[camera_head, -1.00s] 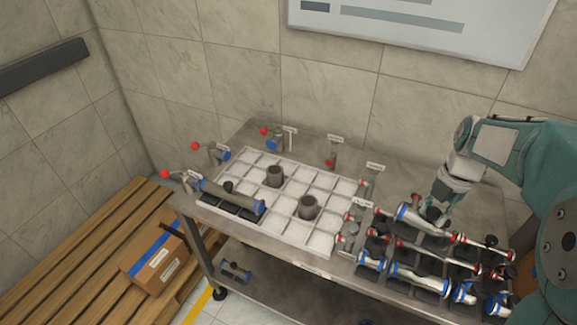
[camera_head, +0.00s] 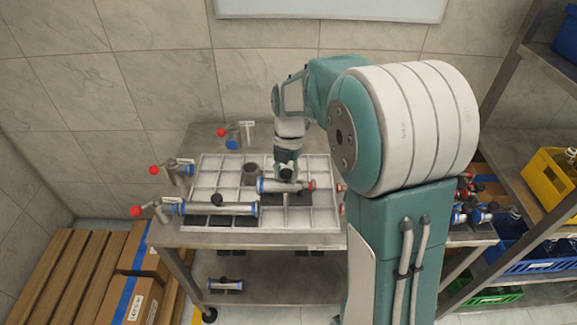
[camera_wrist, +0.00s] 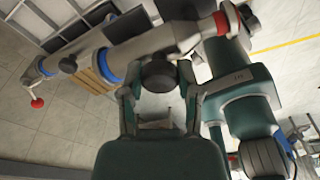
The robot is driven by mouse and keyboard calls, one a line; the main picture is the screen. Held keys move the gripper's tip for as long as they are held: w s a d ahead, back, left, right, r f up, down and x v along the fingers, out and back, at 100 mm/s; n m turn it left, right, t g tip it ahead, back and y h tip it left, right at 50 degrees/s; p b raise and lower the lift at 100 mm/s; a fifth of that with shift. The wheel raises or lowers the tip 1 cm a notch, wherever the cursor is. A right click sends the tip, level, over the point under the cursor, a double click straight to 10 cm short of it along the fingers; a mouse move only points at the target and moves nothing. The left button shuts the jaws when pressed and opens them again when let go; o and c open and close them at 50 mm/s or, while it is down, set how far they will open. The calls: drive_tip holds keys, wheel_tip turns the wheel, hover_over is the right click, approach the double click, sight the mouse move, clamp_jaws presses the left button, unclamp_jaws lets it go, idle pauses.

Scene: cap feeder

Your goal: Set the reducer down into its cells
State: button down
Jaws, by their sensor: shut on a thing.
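The reducer (camera_head: 286,186) is a short grey pipe piece with a blue ring at its left end and a red ring at its right end. It also shows across the wrist view (camera_wrist: 170,43), with a dark knob between the fingers. My gripper (camera_head: 287,175) is shut on it and holds it level over the right half of the white cell tray (camera_head: 325,216). Dark cells show beside it. Whether the reducer touches the tray cannot be told from these views. My gripper also shows in the wrist view (camera_wrist: 160,97).
A long grey pipe (camera_head: 232,209) lies across the tray's front left cells. A dark cup (camera_head: 250,174) stands behind it. Valves with red knobs (camera_head: 155,170) stand along the table's left edge. Shelves with a yellow bin (camera_head: 553,175) stand at right.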

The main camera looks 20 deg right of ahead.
sight(284, 181)
drive_tip(key=shift+d+f, duration=0.4)
drive_tip(key=shift+f, duration=0.8)
drive_tip(key=shift+a+f, duration=0.4)
drive_tip(key=shift+f, duration=0.3)
drive_tip(key=shift+a+f, duration=0.35)
drive_tip(key=shift+f, duration=0.7)
drive_tip(key=f, duration=0.3)
drive_tip(key=shift+d, duration=0.4)
drive_tip(key=shift+a, duration=0.15)
drive_tip(key=shift+a, duration=0.1)
drive_tip(key=shift+d+f, duration=0.15)
drive_tip(key=shift+d, duration=0.05)
